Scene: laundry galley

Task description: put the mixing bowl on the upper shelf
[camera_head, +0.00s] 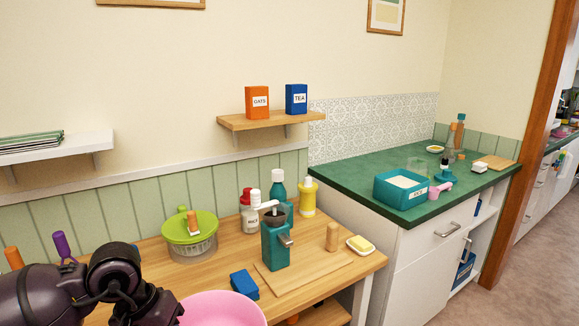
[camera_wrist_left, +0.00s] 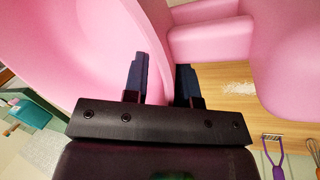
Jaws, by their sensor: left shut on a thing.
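The pink mixing bowl (camera_head: 222,309) shows at the bottom edge of the head view, cut off by the frame, in front of the wooden table. My left gripper (camera_wrist_left: 162,82) is shut on the bowl's wall, which passes between its dark fingers in the left wrist view; its fingertips are out of the head view. A wooden wall shelf (camera_head: 232,123) carries an orange oats box (camera_head: 258,102) and a blue tea box (camera_head: 297,98). A white wall shelf (camera_head: 85,146) at the left carries a stack of flat items. My right gripper is not in view.
The wooden table (camera_head: 225,262) holds a green-lidded container (camera_head: 190,232), a teal grinder (camera_head: 276,242), several bottles, a blue block (camera_head: 244,284) and a board (camera_head: 305,268). A green counter (camera_head: 400,165) stands at the right. The white shelf's right end looks bare.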

